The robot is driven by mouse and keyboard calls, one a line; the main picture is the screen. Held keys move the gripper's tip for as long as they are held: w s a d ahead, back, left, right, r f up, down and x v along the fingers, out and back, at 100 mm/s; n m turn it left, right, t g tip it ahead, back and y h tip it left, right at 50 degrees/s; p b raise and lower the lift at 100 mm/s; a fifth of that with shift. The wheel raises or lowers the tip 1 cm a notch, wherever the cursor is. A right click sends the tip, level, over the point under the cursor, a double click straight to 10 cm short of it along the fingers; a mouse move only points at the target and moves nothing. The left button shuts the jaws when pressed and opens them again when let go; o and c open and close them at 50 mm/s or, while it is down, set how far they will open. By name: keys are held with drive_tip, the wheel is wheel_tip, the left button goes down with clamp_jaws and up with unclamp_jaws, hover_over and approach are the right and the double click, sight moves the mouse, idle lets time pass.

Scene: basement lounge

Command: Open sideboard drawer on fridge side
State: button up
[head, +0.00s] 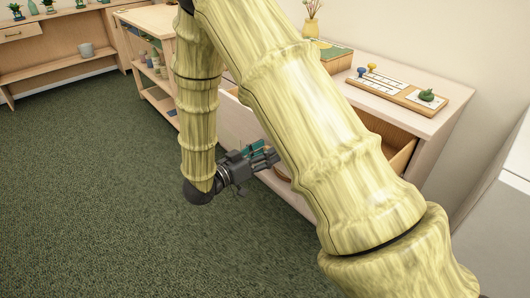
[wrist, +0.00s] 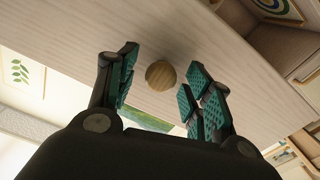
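The pale wood sideboard (head: 447,118) stands at the right in the head view. Behind my arm, a drawer (head: 399,150) at its fridge-side end shows part of its wooden interior, so it stands at least partly open. My gripper (head: 268,155) is low at the sideboard's front. In the wrist view, my gripper (wrist: 166,72) is open, with teal-padded fingers on either side of a round wooden knob (wrist: 161,75) on a pale wood front (wrist: 205,40). Gaps show between knob and fingers. My arm hides much of the sideboard front and how far the drawer extends.
A white fridge-like body (head: 505,225) stands at the right edge. A tray (head: 412,103) with small items and a vase (head: 312,22) are on the sideboard top. Shelves (head: 150,70) stand behind left. The green carpet (head: 90,200) is clear at left.

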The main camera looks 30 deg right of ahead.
drive_tip(key=shift+a, duration=0.1)
drive_tip(key=s+a, duration=0.1)
drive_tip(key=a, duration=1)
drive_tip(key=shift+s+a, duration=0.35)
drive_tip(key=w+d+f+n+t+y, duration=0.1)
drive_tip(key=d+f+n+t+y, duration=0.15)
drive_tip(key=f, duration=0.35)
drive_tip(key=d+f+n+t+y, duration=0.1)
drive_tip(key=f+n+t+y, duration=0.15)
drive_tip(key=f, duration=0.45)
drive_tip(key=s+a+f+n+g+y, duration=0.1)
drive_tip(key=s+f+n+y, duration=0.25)
drive_tip(key=s+f, duration=0.4)
drive_tip(key=s+a+f+n+g+y, duration=0.15)
drive_tip(key=s+f+y, duration=0.35)
drive_tip(key=f, duration=0.6)
drive_tip(key=s+a+f+n+g+y+p, duration=0.1)
drive_tip(key=s+f+n+g+y, duration=0.15)
drive_tip(key=s, duration=0.65)
drive_tip(key=s+a+f+n+g+y, duration=0.1)
drive_tip(key=s+a+f+g+y, duration=0.15)
drive_tip(key=s, duration=0.75)
wheel_tip(320, 180, up, 22)
drive_tip(key=p, duration=2.1)
drive_tip(key=shift+w+d+h, duration=0.15)
drive_tip(key=shift+d+h, duration=0.15)
drive_tip(key=shift+h, duration=0.05)
